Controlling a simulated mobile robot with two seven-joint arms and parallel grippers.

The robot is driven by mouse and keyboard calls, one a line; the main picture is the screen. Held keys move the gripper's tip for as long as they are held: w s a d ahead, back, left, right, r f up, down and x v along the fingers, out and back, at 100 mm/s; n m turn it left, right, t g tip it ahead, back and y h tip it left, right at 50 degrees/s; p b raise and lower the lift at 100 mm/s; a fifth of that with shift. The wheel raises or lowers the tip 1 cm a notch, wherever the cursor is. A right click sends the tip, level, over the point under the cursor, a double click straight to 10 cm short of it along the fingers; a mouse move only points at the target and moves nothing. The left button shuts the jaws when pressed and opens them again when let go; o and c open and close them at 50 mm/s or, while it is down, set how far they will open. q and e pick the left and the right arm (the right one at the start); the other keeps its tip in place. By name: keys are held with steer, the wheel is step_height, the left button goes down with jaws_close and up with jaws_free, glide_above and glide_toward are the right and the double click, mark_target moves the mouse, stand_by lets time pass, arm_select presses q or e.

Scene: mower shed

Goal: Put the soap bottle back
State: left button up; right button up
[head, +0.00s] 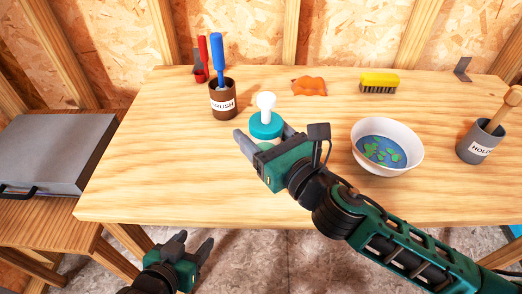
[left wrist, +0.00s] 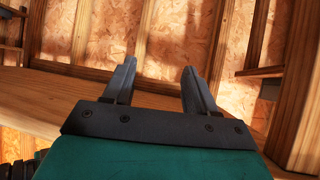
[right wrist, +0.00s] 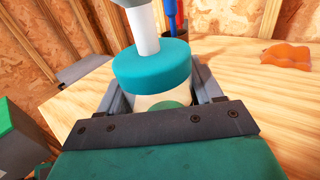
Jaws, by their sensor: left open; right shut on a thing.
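The soap bottle (head: 265,126) has a teal collar, a white pump top and a clear body with something green inside. My right gripper (head: 262,144) is shut on its body, with one finger on each side in the right wrist view (right wrist: 160,100). The bottle (right wrist: 152,75) is upright over the middle of the table; I cannot tell whether its base touches the wood. My left gripper (head: 192,248) is open and empty, low in front of the table's front edge. The left wrist view also shows its parted fingers (left wrist: 158,85) with nothing between them.
On the wooden table (head: 140,180) stand a brown brush cup (head: 223,101), a white bowl (head: 386,170) of water with green pieces, and a grey holder (head: 478,145). An orange sponge-like thing (head: 309,86) and a yellow brush (head: 379,82) lie behind. The front left is clear.

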mark_target(261, 148)
step_height(261, 148, down, 4)
steer(key=shift+b, duration=0.9)
steer(key=shift+r, duration=0.1)
steer(key=shift+f, duration=0.25)
steer(key=o, duration=1.2)
steer(key=shift+c, duration=0.2)
steer(key=shift+r, duration=0.1)
steer(key=shift+r, duration=0.2)
steer(key=v, duration=1)
steer(key=shift+s+d+f, duration=0.1)
steer(key=shift+f, duration=0.1)
steer(key=shift+b+v, duration=0.35)
steer(key=shift+v, duration=0.5)
